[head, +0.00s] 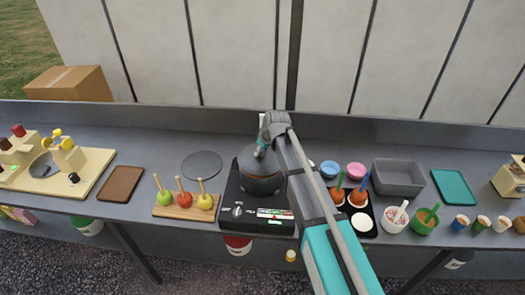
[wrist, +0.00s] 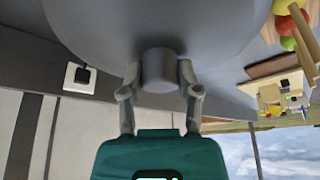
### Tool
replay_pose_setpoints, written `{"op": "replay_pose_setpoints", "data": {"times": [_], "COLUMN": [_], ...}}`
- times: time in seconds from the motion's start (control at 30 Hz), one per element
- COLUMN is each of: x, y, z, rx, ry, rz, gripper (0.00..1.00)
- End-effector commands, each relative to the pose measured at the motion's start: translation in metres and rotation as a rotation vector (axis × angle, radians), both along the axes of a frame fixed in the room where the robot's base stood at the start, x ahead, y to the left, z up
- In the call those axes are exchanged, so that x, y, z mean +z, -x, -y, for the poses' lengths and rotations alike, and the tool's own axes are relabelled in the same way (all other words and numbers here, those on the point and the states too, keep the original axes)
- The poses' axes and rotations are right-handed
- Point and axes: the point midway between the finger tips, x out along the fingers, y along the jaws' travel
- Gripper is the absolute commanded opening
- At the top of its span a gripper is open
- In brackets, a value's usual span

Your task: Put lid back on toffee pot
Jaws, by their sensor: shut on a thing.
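The dark toffee pot (head: 261,186) stands on the black hob (head: 232,203) at the middle of the counter. My gripper (head: 264,140) is above the pot. In the wrist view my gripper (wrist: 160,75) is shut on the short grey knob (wrist: 159,71) of the grey lid (wrist: 215,30), with one finger on each side. The lid (head: 259,160) is over the pot in the head view and looks roughly level. I cannot tell whether it rests on the rim or hangs just above it. The pot's inside is hidden.
A round dark mat (head: 202,165) lies left of the hob, empty. Toffee apples on a wooden board (head: 184,213) stand close to the hob's left. Right of my arm are tubs, a black tray (head: 367,228) and a grey bin (head: 398,178). A wall runs behind the counter.

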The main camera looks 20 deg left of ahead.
Motion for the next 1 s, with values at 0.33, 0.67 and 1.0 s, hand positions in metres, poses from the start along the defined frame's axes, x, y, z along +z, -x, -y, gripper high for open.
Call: {"op": "replay_pose_setpoints", "data": {"times": [0.33,0.67,1.0], "x": [-0.0109,-0.0106,-0.0101], "y": [-0.0004,-0.0006,-0.0008], "z": [0.0006,0.001,0.0019], "rx": [-0.001,-0.001,-0.002], "ry": [0.0,0.0,0.0], "rz": [0.0,0.0,0.0], "gripper": [0.0,0.0,0.0]}}
